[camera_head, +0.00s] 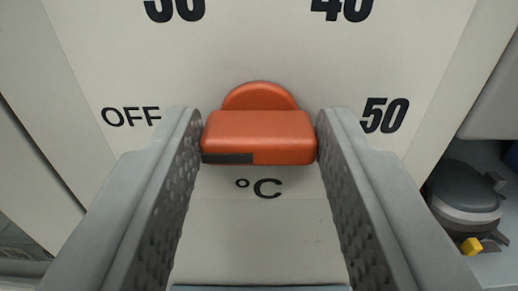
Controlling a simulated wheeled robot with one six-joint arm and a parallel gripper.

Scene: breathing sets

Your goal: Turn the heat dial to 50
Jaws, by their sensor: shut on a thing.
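The orange heat dial (259,130) sits on a pale panel (256,50), with its wide grip bar lying level across the picture. A dark mark shows at the lower left end of the bar, on the side of the OFF label (131,116). The 50 label (384,115) is printed to the right of the dial. My gripper (259,135) is shut on the dial, with one grey finger at each end of the bar.
A °C label (259,188) is below the dial. Two more number labels are cut off at the top edge; the right one reads 40 (341,9). A dark round device with a yellow part (466,197) stands at the lower right, beyond the panel's edge.

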